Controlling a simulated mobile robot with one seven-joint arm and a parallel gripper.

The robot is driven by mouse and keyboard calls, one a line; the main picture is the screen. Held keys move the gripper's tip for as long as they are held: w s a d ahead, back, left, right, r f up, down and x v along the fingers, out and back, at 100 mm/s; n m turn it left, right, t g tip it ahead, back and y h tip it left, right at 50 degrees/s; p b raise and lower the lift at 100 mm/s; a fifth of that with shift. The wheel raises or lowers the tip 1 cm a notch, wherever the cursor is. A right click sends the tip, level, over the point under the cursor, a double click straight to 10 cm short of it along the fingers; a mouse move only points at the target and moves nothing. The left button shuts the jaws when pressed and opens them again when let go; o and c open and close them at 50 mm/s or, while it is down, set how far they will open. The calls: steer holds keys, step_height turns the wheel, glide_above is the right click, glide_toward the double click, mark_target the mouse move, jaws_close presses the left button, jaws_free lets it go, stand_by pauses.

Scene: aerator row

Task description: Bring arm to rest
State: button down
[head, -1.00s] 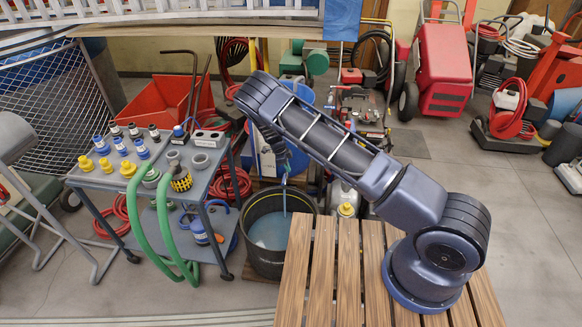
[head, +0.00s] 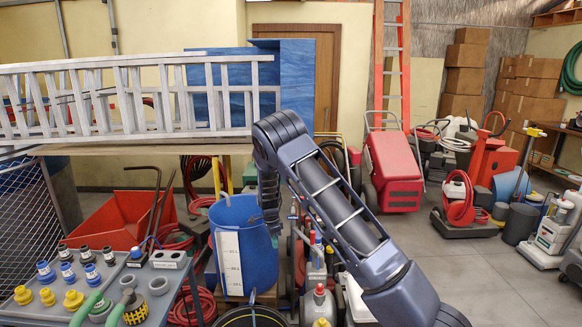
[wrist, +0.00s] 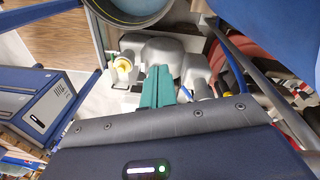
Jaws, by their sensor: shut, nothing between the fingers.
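My arm (head: 340,212) rises from the lower right of the head view to a bent elbow at the middle, and its forearm hangs down beyond it. The base of the arm is below the picture's edge. My gripper (wrist: 158,84) shows in the wrist view as two teal fingers side by side, shut with nothing between them. In the head view the fingers are hard to make out behind the arm. In the wrist view a pale grey fixture with a yellow cap (wrist: 123,64) lies beyond the fingers; I cannot tell how far.
A blue barrel (head: 243,245) stands just left of the arm. A grey cart (head: 140,280) with several fittings is at the lower left. The black tub's rim (head: 250,314) shows at the bottom. A red machine (head: 393,165) stands behind. Open floor (head: 470,260) lies to the right.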

steer(key=s+d+r+n+y, duration=0.15)
steer(key=s+d+r, duration=0.25)
steer(key=d+r, duration=0.45)
steer(key=s+d+r+n+t, duration=0.1)
steer(key=s+d+r+n, duration=0.4)
steer(key=r, duration=0.7)
steer(key=s+d+r+y, duration=0.1)
steer(key=s+d+r, duration=0.2)
steer(key=d+r, duration=0.6)
steer(key=s+d+r+n+t, duration=0.1)
steer(key=s+d+r+n, duration=0.1)
steer(key=s, duration=0.7)
steer(key=s+d+r+n+t+h, duration=0.1)
steer(key=s+d+r+n, duration=0.2)
steer(key=s+d, duration=0.3)
steer(key=s+d+r+n+t, duration=0.2)
steer(key=s+d+r+n, duration=0.1)
steer(key=s, duration=0.9)
steer(key=shift+s+d+r, duration=0.2)
steer(key=shift+d+r, duration=0.4)
steer(key=shift+d, duration=0.3)
